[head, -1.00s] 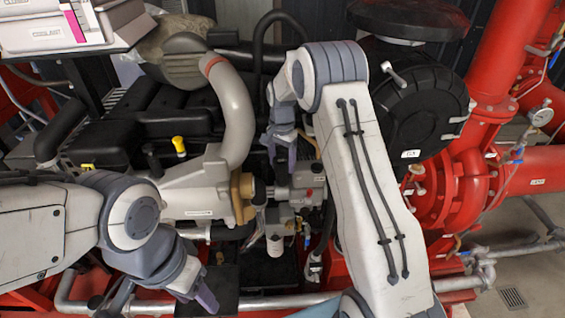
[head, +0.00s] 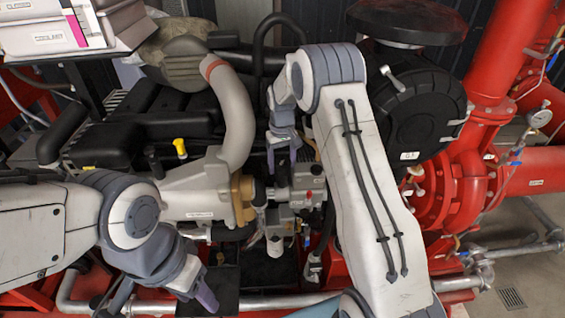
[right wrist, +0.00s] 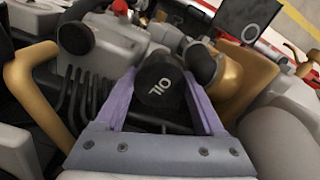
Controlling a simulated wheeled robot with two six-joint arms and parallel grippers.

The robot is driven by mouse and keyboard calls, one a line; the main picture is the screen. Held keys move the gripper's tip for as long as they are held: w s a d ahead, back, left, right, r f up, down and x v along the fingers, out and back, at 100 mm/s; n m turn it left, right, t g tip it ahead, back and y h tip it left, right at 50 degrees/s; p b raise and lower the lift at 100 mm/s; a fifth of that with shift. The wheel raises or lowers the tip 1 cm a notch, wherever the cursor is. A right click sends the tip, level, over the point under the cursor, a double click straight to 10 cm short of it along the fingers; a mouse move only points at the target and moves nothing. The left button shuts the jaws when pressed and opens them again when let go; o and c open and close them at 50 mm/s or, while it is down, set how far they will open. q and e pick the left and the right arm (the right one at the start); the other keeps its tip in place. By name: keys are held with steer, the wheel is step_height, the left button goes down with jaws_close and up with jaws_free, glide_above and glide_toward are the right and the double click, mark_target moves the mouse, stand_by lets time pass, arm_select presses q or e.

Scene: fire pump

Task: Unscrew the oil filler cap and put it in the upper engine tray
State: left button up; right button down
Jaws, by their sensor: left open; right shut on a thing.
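The oil filler cap (right wrist: 161,85) is black with a white OIL mark, in the middle of the right wrist view. My right gripper (right wrist: 160,88) is shut on it, a purple finger on each side. I cannot tell whether the cap still sits on its neck. In the head view my right gripper (head: 283,150) points down over the engine, and I cannot make out the cap there. My left gripper (head: 207,300) is open and empty at the lower left, away from the cap. I cannot clearly make out the upper engine tray.
A yellow-topped part (head: 179,147) stands left of the grey curved pipe (head: 236,105). A large round black housing (head: 420,108) is close to the right of my right arm. Red pump pipes (head: 500,60) fill the right side. White boxes (head: 65,35) are at the upper left.

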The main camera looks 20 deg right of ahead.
mark_target(282, 162)
steer(key=n, duration=0.3)
steer(key=shift+r, duration=0.15)
steer(key=shift+r+p, duration=1.95)
steer(key=shift+r, duration=0.45)
steer(key=s+a+r, duration=0.2)
steer(key=s, duration=0.4)
steer(key=shift+s+b, duration=0.3)
steer(key=shift+s, duration=0.05)
